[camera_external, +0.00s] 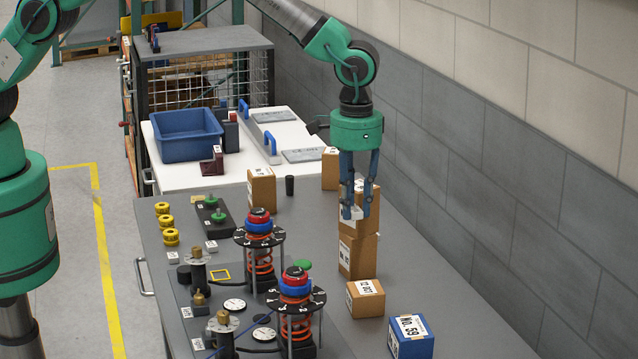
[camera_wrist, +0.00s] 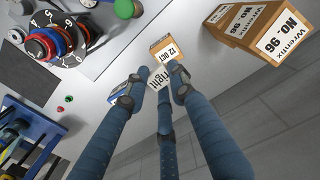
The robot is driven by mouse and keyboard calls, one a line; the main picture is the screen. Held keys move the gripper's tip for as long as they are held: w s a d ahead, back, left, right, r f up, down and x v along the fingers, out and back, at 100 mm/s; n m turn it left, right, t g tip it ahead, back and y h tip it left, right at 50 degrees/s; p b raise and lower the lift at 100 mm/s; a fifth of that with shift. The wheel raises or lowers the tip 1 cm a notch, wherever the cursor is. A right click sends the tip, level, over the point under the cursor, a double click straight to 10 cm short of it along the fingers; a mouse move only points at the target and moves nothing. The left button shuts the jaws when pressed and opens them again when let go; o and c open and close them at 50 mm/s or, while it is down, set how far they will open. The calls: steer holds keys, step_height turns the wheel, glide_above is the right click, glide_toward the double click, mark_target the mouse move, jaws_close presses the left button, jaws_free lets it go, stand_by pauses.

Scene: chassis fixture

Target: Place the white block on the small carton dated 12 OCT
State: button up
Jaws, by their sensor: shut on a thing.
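The white block (camera_external: 350,213) is held between the fingertips of my gripper (camera_external: 358,212), above the table and in front of the brown cartons. In the wrist view my gripper (camera_wrist: 160,82) has its blue fingers closed around a pale, lettered face of the block (camera_wrist: 156,79), partly hidden by them. The small carton dated 12 OCT (camera_external: 365,300) is brown with a white label on top. It stands on the grey table, below and nearer the camera than the block. In the wrist view the carton (camera_wrist: 167,46) shows just beyond the fingertips, with nothing on top.
Taller brown cartons (camera_external: 357,258) stand just behind the small carton; cartons marked NO. 96 (camera_wrist: 268,33) show in the wrist view. A blue box, No. 69 (camera_external: 410,338), stands nearer right. Spring-mounted dial fixtures (camera_external: 296,298) stand at left. The grey wall (camera_external: 480,190) runs along the right.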

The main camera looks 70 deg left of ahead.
glide_above(352, 290)
step_height(352, 290, down, 7)
steer(key=shift+r, duration=0.15)
steer(key=shift+f+p, duration=0.4)
steer(key=shift+f, duration=2.5)
steer(key=shift+f+p, duration=0.35)
steer(key=shift+f, duration=1.8)
steer(key=o, duration=0.9)
steer(key=shift+f, duration=0.1)
steer(key=shift+o, duration=0.2)
